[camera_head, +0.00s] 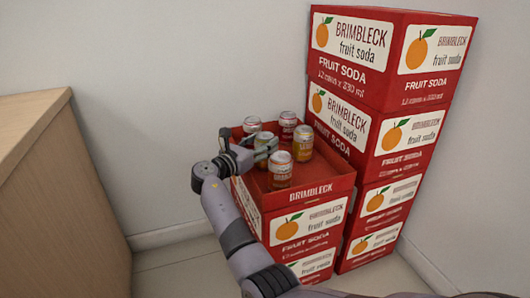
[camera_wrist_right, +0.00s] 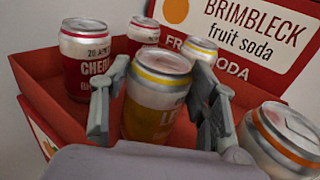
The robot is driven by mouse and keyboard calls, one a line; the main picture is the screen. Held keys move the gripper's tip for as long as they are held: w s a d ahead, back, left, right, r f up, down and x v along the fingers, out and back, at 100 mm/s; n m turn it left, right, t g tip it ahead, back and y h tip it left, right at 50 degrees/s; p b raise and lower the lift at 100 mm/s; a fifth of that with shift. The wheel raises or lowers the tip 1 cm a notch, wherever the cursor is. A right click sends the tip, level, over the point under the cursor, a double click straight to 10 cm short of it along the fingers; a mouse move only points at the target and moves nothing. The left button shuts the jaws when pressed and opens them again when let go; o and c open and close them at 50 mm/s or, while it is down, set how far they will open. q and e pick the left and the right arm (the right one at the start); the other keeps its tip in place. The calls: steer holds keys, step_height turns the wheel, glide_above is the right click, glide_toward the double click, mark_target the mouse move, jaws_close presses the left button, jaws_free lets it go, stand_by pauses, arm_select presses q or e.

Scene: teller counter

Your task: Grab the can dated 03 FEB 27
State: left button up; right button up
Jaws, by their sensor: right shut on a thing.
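My right gripper (camera_head: 256,148) reaches over an open red carton (camera_head: 325,185) from the left. It is shut on the middle can (camera_head: 266,139), a yellow-banded can lettered "LE…" that stands upright between the fingers in the wrist view (camera_wrist_right: 155,95). No date is readable on it. Another red can (camera_wrist_right: 143,32) is behind, and a yellow-banded can (camera_wrist_right: 199,47) is back right. An orange-banded can (camera_wrist_right: 280,140) is at front right. My left gripper is out of view.
A tall stack of red Brimbleck fruit soda boxes (camera_head: 345,45) stands right behind the open carton. A wooden counter (camera_head: 60,190) is at left. White walls close off the back, and bare floor (camera_head: 180,265) lies between counter and carton.

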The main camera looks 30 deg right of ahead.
steer(key=c, duration=0.8)
steer(key=shift+c, duration=0.4)
steer(key=shift+r, duration=0.2)
